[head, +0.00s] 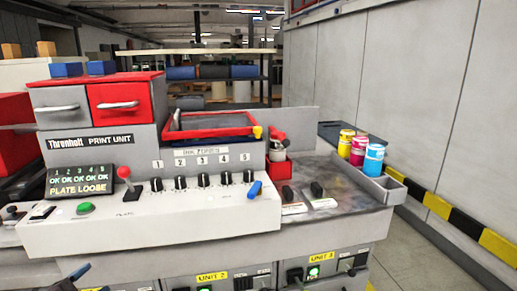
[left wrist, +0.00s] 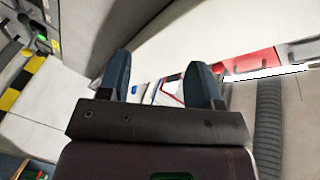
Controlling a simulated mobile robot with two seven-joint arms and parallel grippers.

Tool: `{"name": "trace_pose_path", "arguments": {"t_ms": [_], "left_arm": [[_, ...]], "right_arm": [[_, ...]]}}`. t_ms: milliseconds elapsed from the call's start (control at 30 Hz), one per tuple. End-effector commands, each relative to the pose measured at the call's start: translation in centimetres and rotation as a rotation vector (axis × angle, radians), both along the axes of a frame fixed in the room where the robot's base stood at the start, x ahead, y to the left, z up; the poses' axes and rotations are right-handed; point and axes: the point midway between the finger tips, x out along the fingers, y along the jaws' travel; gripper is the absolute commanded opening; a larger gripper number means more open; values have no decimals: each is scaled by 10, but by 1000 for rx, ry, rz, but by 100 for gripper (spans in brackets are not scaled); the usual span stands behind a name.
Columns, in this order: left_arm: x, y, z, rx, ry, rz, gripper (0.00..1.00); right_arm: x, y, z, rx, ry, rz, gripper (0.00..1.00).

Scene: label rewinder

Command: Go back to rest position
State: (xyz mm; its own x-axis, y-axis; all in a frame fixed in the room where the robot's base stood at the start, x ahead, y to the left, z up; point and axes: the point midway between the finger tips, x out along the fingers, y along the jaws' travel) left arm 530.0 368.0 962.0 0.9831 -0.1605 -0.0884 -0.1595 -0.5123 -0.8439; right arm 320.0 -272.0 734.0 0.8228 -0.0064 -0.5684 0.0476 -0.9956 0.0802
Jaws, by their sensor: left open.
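My left gripper (left wrist: 158,78) is open in the left wrist view, with its two dark blue fingers apart and nothing between them. In the head view only a small dark tip of my left gripper (head: 78,273) shows at the bottom left edge, in front of the print unit (head: 150,228). The gripper looks clear of the machine's sloped front panel. My right gripper is in neither view.
The panel carries a red-topped lever (head: 130,188), several black knobs and a display (head: 80,181) reading "PLATE LOOSE". Yellow, pink and blue ink cans (head: 373,159) stand on the right shelf. Floor (head: 425,248) is free at right, beside a striped wall edge (head: 462,223).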

Motion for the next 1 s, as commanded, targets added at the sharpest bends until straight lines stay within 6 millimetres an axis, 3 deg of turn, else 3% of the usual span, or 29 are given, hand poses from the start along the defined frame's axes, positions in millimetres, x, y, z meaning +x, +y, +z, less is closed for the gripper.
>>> {"name": "trace_pose_path", "arguments": {"t_ms": [33,200,300,500,733,1000], "left_arm": [[-12,-3,-26,-100,64,39,58],[-57,-21,-102,-380,252,163,58],[-87,-38,-139,-512,342,225,58],[-147,-75,-192,-720,458,341,58],[-198,-96,-222,-833,531,451,58],[-210,-95,-228,-830,549,468,58]], "right_arm": [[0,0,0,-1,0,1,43],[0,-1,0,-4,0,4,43],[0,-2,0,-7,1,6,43],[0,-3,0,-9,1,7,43],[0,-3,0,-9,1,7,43],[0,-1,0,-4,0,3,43]]}}
